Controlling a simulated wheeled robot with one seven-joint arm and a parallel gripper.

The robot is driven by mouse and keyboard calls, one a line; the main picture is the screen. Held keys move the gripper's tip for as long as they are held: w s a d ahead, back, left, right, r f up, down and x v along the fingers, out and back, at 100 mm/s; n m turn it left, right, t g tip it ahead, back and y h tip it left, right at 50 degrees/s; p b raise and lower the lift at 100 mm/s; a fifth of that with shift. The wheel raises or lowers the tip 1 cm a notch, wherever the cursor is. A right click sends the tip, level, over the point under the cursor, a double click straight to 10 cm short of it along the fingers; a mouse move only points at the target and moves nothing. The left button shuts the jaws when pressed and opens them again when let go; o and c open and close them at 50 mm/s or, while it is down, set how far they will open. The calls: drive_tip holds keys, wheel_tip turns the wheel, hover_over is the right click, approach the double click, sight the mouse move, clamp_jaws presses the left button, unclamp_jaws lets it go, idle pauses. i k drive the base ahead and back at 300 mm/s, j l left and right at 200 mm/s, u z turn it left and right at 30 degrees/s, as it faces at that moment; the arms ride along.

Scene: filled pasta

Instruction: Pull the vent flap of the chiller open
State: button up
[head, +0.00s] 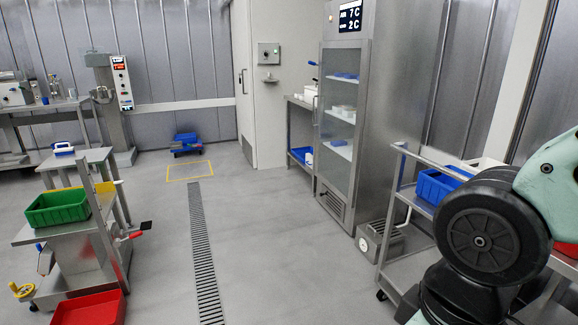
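The chiller (345,110) is a tall steel cabinet with a glass door, right of the middle in the head view. Its door looks shut, and shelves with blue and white containers show behind the glass. A display (350,17) on its top front reads 7 C and 2 C. A dark slotted vent (331,203) sits low on the front below the door. I cannot tell whether this is the flap or how far it stands open. My gripper is out of view; only links of my arm show at the lower right, apart from the chiller in the picture.
A steel cart (397,198) with a blue crate (436,186) stands between my arm and the chiller. A low steel unit (380,238) stands beside the chiller's base. The floor (262,250) before the chiller is clear. A stand with a green bin (57,208) is left.

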sight(329, 199)
drive_tip(key=i+u, duration=0.15)
drive_tip(key=i, duration=5.4)
drive_tip(key=l+z, duration=0.05)
